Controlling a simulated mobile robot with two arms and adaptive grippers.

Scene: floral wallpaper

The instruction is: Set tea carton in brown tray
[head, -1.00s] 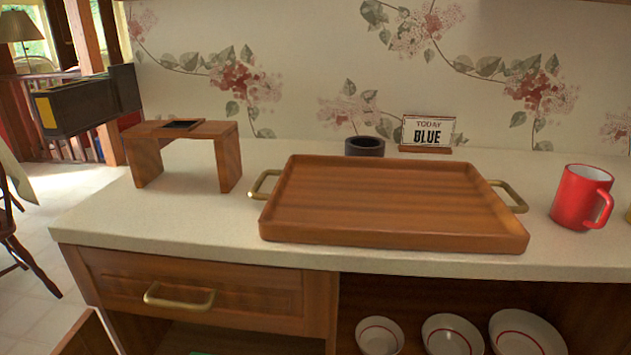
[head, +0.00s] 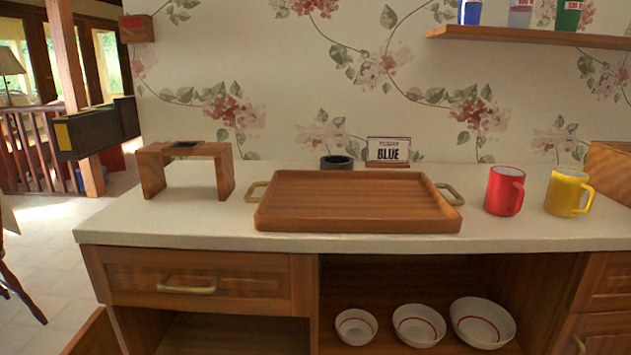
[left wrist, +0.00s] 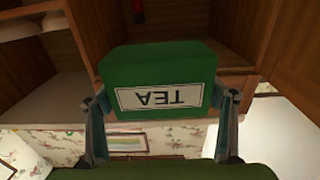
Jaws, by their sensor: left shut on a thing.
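The brown wooden tray (head: 355,202) lies flat and empty on the counter in the head view, with a brass handle at each end. The green tea carton (left wrist: 160,65) fills the middle of the left wrist view. Its white TEA label appears upside down there. My left gripper (left wrist: 161,97) is shut on the carton, with one finger at each side. Neither the carton nor my left gripper shows in the head view. My right gripper is in no view.
On the counter (head: 130,215), a small wooden stand (head: 222,175) is left of the tray. Red (head: 503,190) and yellow (head: 567,192) mugs are right. Bowls (head: 418,325) sit in the open cabinet below.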

